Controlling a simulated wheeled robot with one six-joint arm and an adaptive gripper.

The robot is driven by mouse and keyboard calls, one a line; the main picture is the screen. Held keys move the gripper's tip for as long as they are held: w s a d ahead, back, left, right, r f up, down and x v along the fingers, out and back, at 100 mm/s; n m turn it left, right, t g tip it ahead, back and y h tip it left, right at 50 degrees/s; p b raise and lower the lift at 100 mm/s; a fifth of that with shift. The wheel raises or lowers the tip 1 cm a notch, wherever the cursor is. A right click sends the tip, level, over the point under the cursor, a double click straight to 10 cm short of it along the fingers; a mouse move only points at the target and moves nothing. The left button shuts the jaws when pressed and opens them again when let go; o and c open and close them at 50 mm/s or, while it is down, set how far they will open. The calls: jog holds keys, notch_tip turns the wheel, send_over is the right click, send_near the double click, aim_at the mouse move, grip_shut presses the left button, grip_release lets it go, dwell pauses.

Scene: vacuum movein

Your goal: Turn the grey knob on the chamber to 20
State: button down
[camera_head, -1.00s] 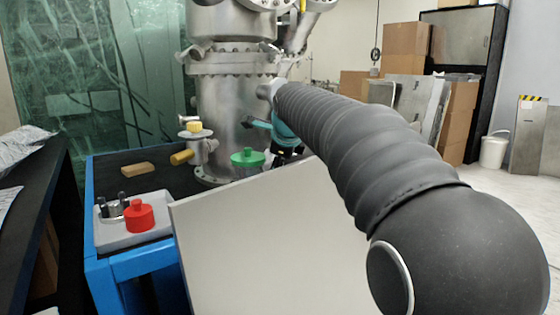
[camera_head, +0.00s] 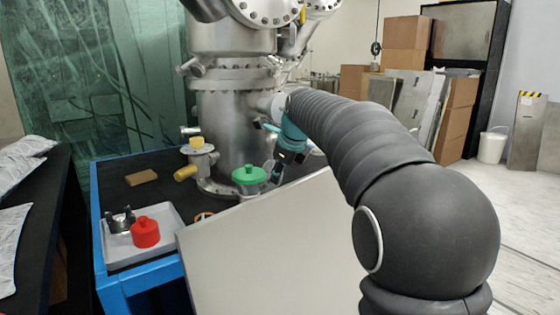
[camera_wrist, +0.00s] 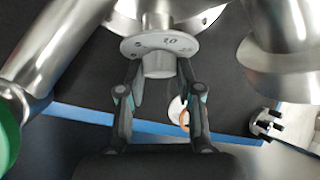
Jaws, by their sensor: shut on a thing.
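The grey knob (camera_wrist: 158,63) shows at the top middle of the wrist view, in front of a pale round dial with dark marks. A mark that looks like 10 sits near the dial's top middle; others are too small to read surely. My gripper (camera_wrist: 160,80) has one finger on each side of the knob and is shut on it. In the head view my gripper (camera_head: 273,172) is by the foot of the steel chamber (camera_head: 232,120), and the knob cannot be made out there.
A green-capped part (camera_head: 250,176) stands just left of my gripper. A grey tray (camera_head: 150,250) with a red part (camera_head: 145,232) is at the blue-framed table's front left. A large pale panel (camera_head: 265,250) stands in front.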

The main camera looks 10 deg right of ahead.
dwell(0.3)
jog(key=c, duration=0.8)
grip_release()
jog(key=shift+o, duration=0.2)
jog(key=shift+f, duration=0.1)
